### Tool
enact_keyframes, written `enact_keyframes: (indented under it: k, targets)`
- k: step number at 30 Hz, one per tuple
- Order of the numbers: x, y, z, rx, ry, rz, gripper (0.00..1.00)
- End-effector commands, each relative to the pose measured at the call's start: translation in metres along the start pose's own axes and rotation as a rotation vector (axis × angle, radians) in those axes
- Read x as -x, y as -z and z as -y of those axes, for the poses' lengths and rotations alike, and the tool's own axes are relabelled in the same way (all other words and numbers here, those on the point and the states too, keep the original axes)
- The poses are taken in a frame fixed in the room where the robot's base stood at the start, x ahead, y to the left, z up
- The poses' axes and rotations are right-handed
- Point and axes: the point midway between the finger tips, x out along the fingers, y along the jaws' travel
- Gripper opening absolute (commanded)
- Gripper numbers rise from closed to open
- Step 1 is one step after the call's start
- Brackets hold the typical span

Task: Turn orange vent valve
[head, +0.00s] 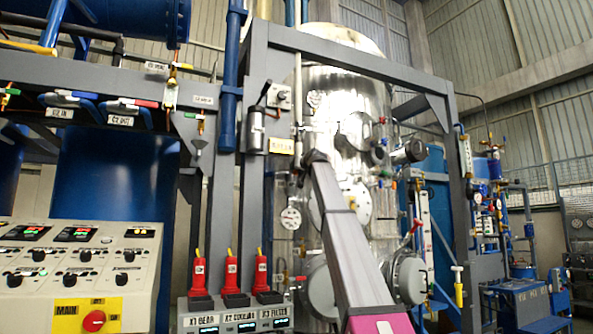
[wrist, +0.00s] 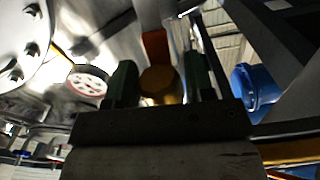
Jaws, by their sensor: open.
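In the wrist view my gripper (wrist: 159,76) is open, with a dark green finger pad on each side. A valve with a flat orange handle (wrist: 155,48) and a round brass-coloured part (wrist: 160,84) shows between the fingers. Whether the fingers touch it, I cannot tell; the lower part is hidden behind the gripper body. In the head view my arm reaches up from the bottom to the front of the shiny steel tank (head: 345,85). The gripper and the orange valve cannot be made out clearly there.
A grey steel frame (head: 375,68) surrounds the tank. A round gauge (wrist: 88,84) and a bolted flange (wrist: 22,40) lie left of the gripper, and a blue part (wrist: 258,88) lies right. Control panels (head: 75,270) stand at lower left in the head view.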

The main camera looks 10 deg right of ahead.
Motion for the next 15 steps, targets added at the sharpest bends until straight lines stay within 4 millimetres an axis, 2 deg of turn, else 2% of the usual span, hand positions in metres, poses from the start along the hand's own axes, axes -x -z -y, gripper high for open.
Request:
enact_keyframes:
  k: [1,9,15]
  targets:
    - [0.012,-0.002,0.001,0.000,0.000,-0.001,0.49]
    - [0.062,-0.002,0.000,0.001,-0.001,0.000,0.49]
    - [0.081,-0.001,0.000,0.000,0.000,0.001,0.49]
